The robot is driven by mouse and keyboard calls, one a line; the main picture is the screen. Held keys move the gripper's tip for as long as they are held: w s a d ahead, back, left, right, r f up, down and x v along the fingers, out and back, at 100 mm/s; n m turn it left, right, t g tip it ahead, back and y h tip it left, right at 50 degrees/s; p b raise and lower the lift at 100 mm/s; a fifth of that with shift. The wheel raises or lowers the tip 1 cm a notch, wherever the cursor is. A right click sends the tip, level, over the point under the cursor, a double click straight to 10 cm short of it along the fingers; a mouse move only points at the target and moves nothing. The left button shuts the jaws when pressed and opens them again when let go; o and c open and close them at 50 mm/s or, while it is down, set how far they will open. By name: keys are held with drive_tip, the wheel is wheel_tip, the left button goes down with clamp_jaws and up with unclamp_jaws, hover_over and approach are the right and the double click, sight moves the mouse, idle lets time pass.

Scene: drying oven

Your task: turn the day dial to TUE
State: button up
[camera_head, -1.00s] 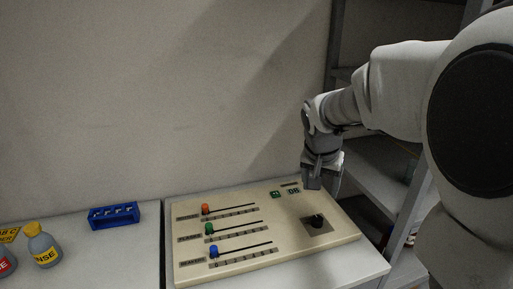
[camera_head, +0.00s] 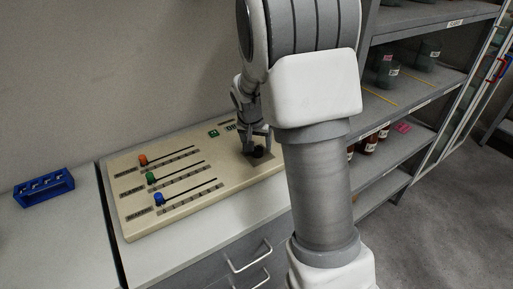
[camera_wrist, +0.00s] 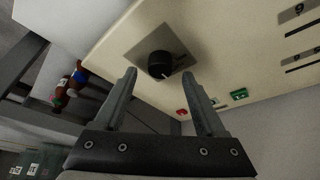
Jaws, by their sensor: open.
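The panel (camera_head: 190,208) is a cream, slightly sloped console on a white bench. A round black dial (camera_head: 258,151) sits on a grey square plate at its right end. My gripper (camera_head: 257,140) is over the dial, pointing down. In the wrist view my gripper (camera_wrist: 158,75) has its two fingers spread apart, with the dial between and beyond their tips. I cannot tell whether either finger touches it. My arm hides the panel's right edge.
Orange (camera_head: 142,160), green (camera_head: 151,178) and blue (camera_head: 160,199) slider knobs stand on the panel's left. A blue rack (camera_head: 44,188) is far left. Shelves (camera_head: 400,92) with jars stand at right.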

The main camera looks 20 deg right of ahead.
sight(258, 151)
drive_tip(key=shift+x, duration=1.25)
clamp_jaws()
